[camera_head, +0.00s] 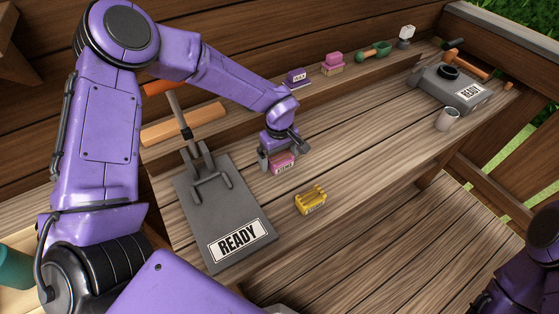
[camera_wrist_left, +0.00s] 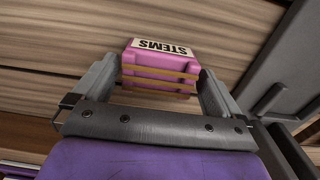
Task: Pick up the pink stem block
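The pink stem block (camera_head: 284,163), labelled "STEMS", is on the wooden bench just right of the grey board. My left gripper (camera_head: 282,155) is over it, with one finger on each side. In the left wrist view the pink stem block (camera_wrist_left: 160,68) shows between the two fingertips of my left gripper (camera_wrist_left: 160,75), its label facing away from the palm. Narrow gaps seem to show beside the block, so the fingers look open around it. My right gripper is out of view; only part of my right arm shows at the lower right.
A grey board marked "READY" (camera_head: 188,205) lies left of the block. A yellow block (camera_head: 311,200) stands in front. A purple block (camera_head: 298,77), a pink block (camera_head: 333,62) and a green scoop (camera_head: 374,52) sit on the back ledge.

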